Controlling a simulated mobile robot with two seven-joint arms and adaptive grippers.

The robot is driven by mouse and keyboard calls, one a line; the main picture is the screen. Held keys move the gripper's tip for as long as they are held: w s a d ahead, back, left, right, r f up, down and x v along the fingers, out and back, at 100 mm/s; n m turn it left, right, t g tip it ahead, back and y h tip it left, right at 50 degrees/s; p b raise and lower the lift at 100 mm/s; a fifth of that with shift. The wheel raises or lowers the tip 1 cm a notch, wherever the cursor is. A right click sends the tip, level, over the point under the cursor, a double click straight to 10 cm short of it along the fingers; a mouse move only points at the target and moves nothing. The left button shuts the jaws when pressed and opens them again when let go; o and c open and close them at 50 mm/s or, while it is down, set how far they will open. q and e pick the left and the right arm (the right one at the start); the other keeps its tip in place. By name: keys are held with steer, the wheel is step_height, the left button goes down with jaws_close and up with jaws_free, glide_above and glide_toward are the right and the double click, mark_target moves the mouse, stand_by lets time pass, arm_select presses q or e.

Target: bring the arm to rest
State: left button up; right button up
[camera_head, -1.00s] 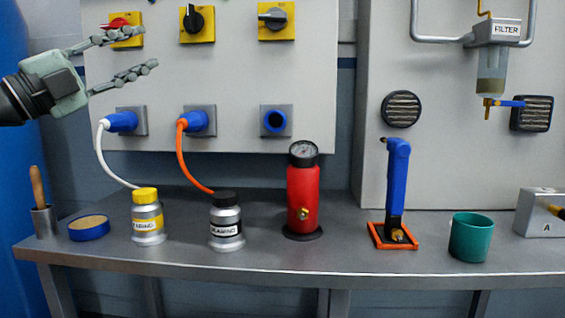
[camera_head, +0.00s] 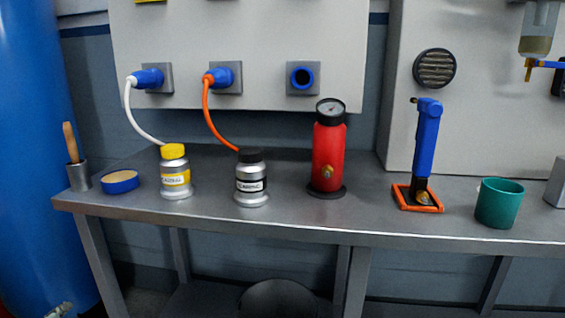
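Neither of my grippers and neither arm shows in the head view now. The panel (camera_head: 250,118) on the wall carries a white cable's blue plug (camera_head: 147,79) and an orange cable's blue plug (camera_head: 219,78), both seated in sockets. A third blue socket (camera_head: 302,77) is empty. The rotary switches above are cut off by the top edge of the picture.
On the metal bench (camera_head: 300,222) stand a brush in a cup (camera_head: 78,176), a blue tin (camera_head: 120,182), a yellow-capped bottle (camera_head: 175,177), a black-capped bottle (camera_head: 251,184), a red gauge cylinder (camera_head: 328,158), a blue tool (camera_head: 427,140) in an orange frame, and a teal cup (camera_head: 499,204).

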arm_select(q)
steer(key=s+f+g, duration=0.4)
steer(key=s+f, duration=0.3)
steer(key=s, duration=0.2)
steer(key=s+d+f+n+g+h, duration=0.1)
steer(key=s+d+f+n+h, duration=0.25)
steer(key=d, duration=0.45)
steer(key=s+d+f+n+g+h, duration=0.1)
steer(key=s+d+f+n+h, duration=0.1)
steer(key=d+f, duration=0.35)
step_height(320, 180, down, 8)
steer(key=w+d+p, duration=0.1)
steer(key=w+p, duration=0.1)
steer(key=p, duration=0.2)
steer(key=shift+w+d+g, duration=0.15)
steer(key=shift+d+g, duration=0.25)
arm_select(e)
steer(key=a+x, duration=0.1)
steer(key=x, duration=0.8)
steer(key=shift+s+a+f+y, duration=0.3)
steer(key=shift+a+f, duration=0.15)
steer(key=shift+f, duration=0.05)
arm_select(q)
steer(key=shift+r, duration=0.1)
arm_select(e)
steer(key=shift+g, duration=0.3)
